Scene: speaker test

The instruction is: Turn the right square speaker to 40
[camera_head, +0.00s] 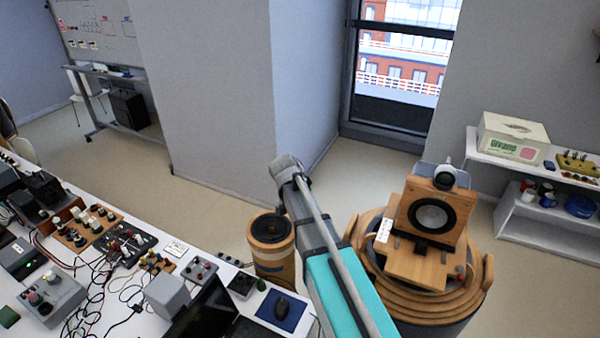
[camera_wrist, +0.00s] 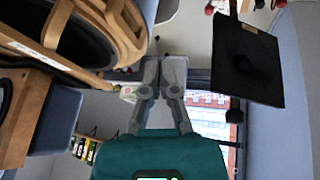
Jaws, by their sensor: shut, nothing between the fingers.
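A square wooden speaker (camera_head: 432,216) with a round dark cone stands on a wooden platform (camera_head: 415,268) at the right of the head view. It faces roughly toward the camera. The platform sits on a round base with a wooden ring. A small white card with marks (camera_head: 384,230) is at the platform's left; no angle is readable. A dark square panel (camera_wrist: 248,62) shows at the upper right of the wrist view; I cannot tell whether it is a speaker. My gripper (camera_wrist: 163,63) is shut and empty in the wrist view. I cannot make out its fingers in the head view.
A round wooden drum-like speaker (camera_head: 270,230) stands left of my arm. A white table (camera_head: 90,295) with boxes and cables fills the lower left. White shelves (camera_head: 540,218) stand at the right. The floor beyond the speakers is clear up to the window.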

